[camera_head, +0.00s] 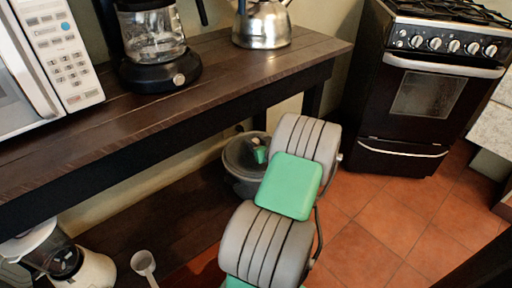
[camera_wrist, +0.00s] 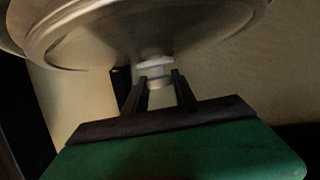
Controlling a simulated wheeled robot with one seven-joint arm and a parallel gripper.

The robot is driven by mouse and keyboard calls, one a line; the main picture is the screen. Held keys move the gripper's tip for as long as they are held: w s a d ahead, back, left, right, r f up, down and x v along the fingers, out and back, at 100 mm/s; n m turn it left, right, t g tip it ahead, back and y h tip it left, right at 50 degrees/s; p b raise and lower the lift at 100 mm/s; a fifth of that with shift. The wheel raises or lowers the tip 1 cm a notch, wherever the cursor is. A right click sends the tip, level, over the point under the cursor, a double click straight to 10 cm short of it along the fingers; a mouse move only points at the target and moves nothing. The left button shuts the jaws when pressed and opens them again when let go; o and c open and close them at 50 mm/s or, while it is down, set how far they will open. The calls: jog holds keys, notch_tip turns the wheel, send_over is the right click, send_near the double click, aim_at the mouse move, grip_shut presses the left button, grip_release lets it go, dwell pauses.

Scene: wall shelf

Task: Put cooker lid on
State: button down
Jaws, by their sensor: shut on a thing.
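The grey cooker (camera_head: 240,184) stands on the low shelf under the counter, partly hidden behind my arm. The round lid (camera_head: 238,152) is at the cooker's top; I cannot tell whether it rests on the rim or is a little above it. In the wrist view the lid (camera_wrist: 150,32) is large and metallic, with its small knob (camera_wrist: 156,79) between my fingers. My gripper (camera_wrist: 158,88) is shut on this knob. In the head view my gripper (camera_head: 259,154) is small and partly hidden by my arm.
The wooden counter (camera_head: 225,75) overhangs the low shelf. On it are a microwave (camera_head: 50,60), a coffee maker (camera_head: 152,48) and a kettle (camera_head: 262,24). A blender (camera_head: 60,258) and a scoop (camera_head: 144,263) are at lower left. A stove (camera_head: 430,90) stands at right; tiled floor lies before it.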

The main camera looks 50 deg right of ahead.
jog(key=shift+f, duration=0.1)
jog(key=c, duration=1.4)
grip_release()
jog(key=shift+f, duration=0.15)
jog(key=o, duration=0.4)
jog(key=shift+c, duration=0.2)
jog(key=p+v, duration=0.3)
jog(key=v, duration=0.8)
jog(key=shift+s+a+r, duration=0.15)
jog(key=shift+s+r, duration=0.1)
jog(key=shift+s, duration=0.05)
jog(key=shift+s+a, duration=0.1)
jog(key=shift+a, duration=0.05)
